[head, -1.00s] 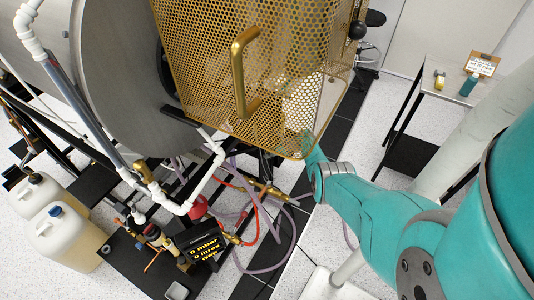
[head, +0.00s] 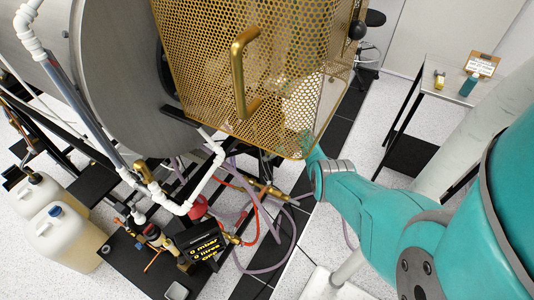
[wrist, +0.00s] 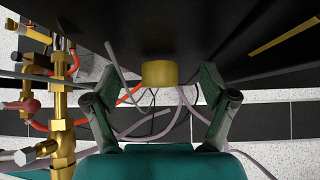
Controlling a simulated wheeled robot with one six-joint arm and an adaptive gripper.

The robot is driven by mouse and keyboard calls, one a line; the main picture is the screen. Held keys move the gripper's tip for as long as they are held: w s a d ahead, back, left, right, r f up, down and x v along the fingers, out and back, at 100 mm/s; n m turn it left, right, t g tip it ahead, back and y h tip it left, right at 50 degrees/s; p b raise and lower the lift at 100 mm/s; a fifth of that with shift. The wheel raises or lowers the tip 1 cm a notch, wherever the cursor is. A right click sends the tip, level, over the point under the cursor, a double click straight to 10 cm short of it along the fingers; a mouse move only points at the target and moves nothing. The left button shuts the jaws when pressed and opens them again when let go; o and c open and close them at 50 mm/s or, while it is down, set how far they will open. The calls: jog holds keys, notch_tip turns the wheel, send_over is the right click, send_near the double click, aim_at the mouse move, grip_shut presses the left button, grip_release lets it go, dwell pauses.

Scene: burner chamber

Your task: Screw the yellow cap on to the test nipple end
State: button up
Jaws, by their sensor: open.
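The yellow cap (wrist: 159,74) shows in the wrist view as a short, plain yellow cylinder near the middle, under a dark surface. My gripper (wrist: 160,84) is open, with one finger on each side of the cap and a clear gap on both sides. The fingers do not touch it. I cannot tell whether the cap sits on the test nipple end, as no nipple or thread can be made out. In the head view my gripper and the cap are hidden behind the gold mesh guard.
Brass pipework (wrist: 57,100) with a red-handled valve stands left of my gripper. Red and purple hoses (wrist: 150,118) run behind the cap. The gold mesh guard (head: 205,60) is beside my arm. A small table (head: 445,80) stands at the right.

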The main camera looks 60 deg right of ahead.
jog(key=shift+s+d, duration=0.15)
jog(key=shift+s, duration=1.65)
jog(key=n+h, duration=0.1)
jog(key=h, duration=0.2)
jog(key=n+t+h, duration=0.1)
jog(key=n+h, duration=0.1)
jog(key=a+n+t+h, duration=0.1)
jog(key=n+h, duration=0.1)
jog(key=h, duration=0.1)
jog(key=shift+f+h, duration=0.15)
jog(key=shift+h, duration=0.15)
jog(key=shift+w, duration=0.1)
jog(key=shift+w+a, duration=0.15)
jog(key=shift+w, duration=1.5)
